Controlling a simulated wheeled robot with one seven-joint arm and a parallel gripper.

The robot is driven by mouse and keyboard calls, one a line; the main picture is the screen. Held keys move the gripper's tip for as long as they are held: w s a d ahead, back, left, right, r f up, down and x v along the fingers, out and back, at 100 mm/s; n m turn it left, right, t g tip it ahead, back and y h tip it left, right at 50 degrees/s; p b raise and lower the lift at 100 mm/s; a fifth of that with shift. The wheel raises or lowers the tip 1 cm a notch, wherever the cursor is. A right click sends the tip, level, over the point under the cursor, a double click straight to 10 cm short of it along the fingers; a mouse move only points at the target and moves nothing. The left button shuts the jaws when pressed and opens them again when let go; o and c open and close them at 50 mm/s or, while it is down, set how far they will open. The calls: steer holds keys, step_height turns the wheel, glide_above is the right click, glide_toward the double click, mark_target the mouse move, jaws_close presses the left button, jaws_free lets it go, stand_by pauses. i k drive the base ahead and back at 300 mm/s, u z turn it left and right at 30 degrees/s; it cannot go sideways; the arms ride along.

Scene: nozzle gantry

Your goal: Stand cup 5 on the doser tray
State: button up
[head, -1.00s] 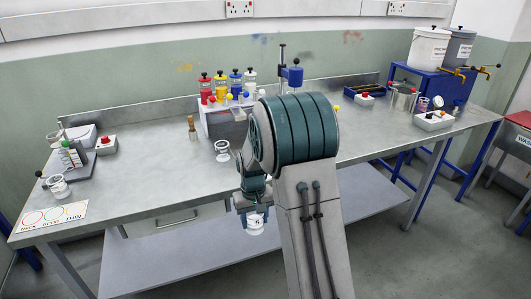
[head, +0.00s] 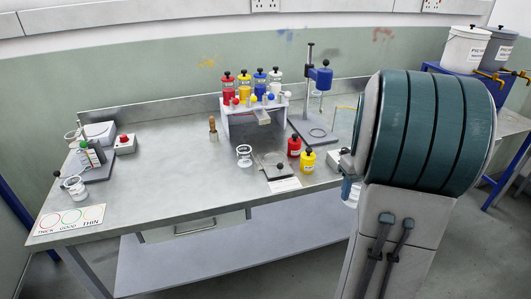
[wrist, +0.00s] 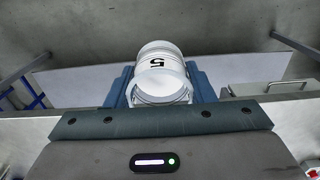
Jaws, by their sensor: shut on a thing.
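Cup 5 (wrist: 162,68) is a clear-white cup with a black 5 on its side, held between the blue fingers of my gripper (wrist: 160,90) in the wrist view. In the head view the cup (head: 351,192) shows only partly below my gripper (head: 348,180), at the bench's front edge; my arm hides the rest. A white rack (head: 236,123) with red, yellow, blue and white bottles stands at the back of the bench.
A blue-headed stand (head: 319,78) is right of the rack. The bench's left middle (head: 165,165) is mostly clear.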

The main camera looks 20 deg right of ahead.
mark_target(273, 158)
steer(key=i, duration=1.2)
steer(key=z, duration=0.05)
